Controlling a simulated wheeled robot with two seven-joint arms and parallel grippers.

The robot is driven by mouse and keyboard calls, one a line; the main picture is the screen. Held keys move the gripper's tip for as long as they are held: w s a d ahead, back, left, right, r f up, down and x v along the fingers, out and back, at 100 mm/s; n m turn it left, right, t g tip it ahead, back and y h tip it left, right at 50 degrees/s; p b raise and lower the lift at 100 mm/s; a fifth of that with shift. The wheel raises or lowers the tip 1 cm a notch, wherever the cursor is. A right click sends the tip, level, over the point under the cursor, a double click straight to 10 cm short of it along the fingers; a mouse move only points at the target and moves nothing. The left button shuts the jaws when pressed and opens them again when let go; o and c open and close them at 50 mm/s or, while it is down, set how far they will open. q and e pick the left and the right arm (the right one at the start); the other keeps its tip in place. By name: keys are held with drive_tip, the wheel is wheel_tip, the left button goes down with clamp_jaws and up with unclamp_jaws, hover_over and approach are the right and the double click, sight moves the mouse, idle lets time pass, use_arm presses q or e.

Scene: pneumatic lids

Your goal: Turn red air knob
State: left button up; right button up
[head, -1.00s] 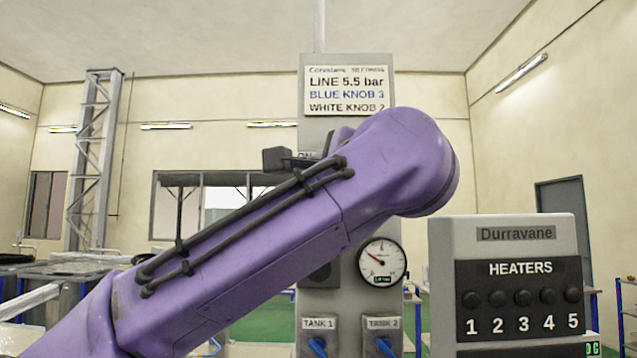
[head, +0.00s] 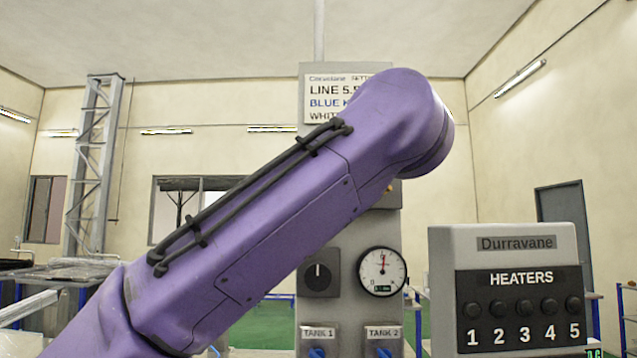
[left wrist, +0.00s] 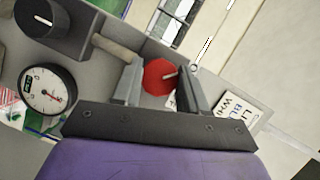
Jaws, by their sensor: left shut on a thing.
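In the head view my purple left arm hides the knob and the gripper. The round pressure gauge (head: 382,272) is on the grey panel post, its red needle pointing nearly straight up; it also shows in the left wrist view (left wrist: 48,90). The settings sign (head: 330,90) above is partly covered by my arm. My right gripper is not in view.
A black knob (head: 318,273) is left of the gauge. Blue valves labelled TANK 1 (head: 317,352) and TANK 2 (head: 384,352) are below. A grey heater box (head: 505,285) stands at right. A stubby bar (left wrist: 113,46) sticks out near my left fingers.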

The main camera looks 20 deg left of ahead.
use_arm(q)
drive_tip(key=shift+a+r, duration=0.1)
drive_tip(key=shift+r, duration=0.1)
drive_tip(key=o, duration=1.1)
drive_tip(key=shift+c, duration=0.2)
drive_tip(key=shift+w+f, duration=0.15)
drive_tip(key=shift+w, duration=0.05)
drive_tip(key=b+v, duration=0.1)
drive_tip(key=v, duration=0.9)
drive_tip(key=shift+d+b, duration=0.25)
drive_tip(key=shift+b, duration=0.05)
drive_tip(key=shift+s, duration=0.15)
drive_tip(key=shift+d, duration=0.1)
